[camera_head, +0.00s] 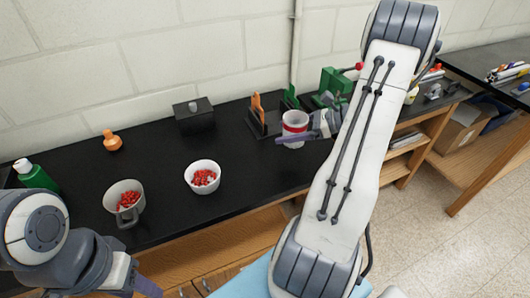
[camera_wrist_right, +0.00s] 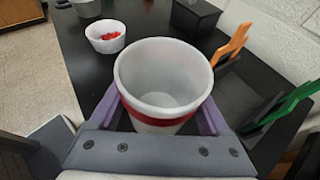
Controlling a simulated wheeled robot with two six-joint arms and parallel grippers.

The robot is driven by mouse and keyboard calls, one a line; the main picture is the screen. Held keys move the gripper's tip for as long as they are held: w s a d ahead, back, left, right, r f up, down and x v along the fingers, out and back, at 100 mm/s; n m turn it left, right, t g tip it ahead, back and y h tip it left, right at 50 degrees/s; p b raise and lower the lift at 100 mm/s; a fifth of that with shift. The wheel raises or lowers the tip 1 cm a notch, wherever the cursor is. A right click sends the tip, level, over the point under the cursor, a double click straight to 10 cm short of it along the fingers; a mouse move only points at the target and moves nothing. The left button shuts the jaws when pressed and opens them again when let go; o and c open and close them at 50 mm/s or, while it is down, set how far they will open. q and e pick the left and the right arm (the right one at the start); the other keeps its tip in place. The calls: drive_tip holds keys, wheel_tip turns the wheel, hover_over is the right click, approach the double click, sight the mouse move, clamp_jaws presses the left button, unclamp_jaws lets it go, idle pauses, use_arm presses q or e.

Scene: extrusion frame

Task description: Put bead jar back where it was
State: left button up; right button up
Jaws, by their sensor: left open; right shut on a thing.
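The bead jar (camera_head: 294,128) is a white cup with a red band, upright at the back right of the black bench. In the right wrist view the jar (camera_wrist_right: 163,80) looks empty inside. My right gripper (camera_head: 300,138) is shut on it, one finger on each side. I cannot tell whether its base touches the bench. My left gripper (camera_head: 140,288) is at the lower left edge of the head view, apart from everything on the bench; its fingers are only partly visible.
A white bowl (camera_head: 202,178) and a grey mug (camera_head: 124,202) hold red beads. A black box (camera_head: 193,115), an orange bottle (camera_head: 112,140) and a green bottle (camera_head: 36,177) stand on the bench. Orange and green upright pieces (camera_head: 259,110) in a black holder stand close beside the jar.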

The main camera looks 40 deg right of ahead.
sight(301, 144)
drive_tip(key=x, duration=0.5)
drive_tip(key=s+f+x, duration=0.1)
drive_tip(key=x, duration=0.1)
drive_tip(key=shift+w+a+f+p, duration=0.15)
drive_tip(key=shift+a+p, duration=0.25)
drive_tip(key=shift+a, duration=0.2)
wheel_tip(301, 144, down, 3)
drive_tip(key=shift+f+p, duration=0.1)
drive_tip(key=shift+p, duration=0.25)
drive_tip(key=shift+f, duration=0.4)
drive_tip(key=shift+f, duration=0.1)
drive_tip(key=o, duration=1.3)
drive_tip(key=shift+c, duration=0.2)
drive_tip(key=shift+r, duration=0.2)
drive_tip(key=shift+s+d, duration=0.25)
drive_tip(key=shift+d, duration=0.05)
drive_tip(key=b+v, duration=0.2)
drive_tip(key=v, duration=0.9)
drive_tip(key=shift+s+r, duration=0.1)
drive_tip(key=shift+r, duration=0.05)
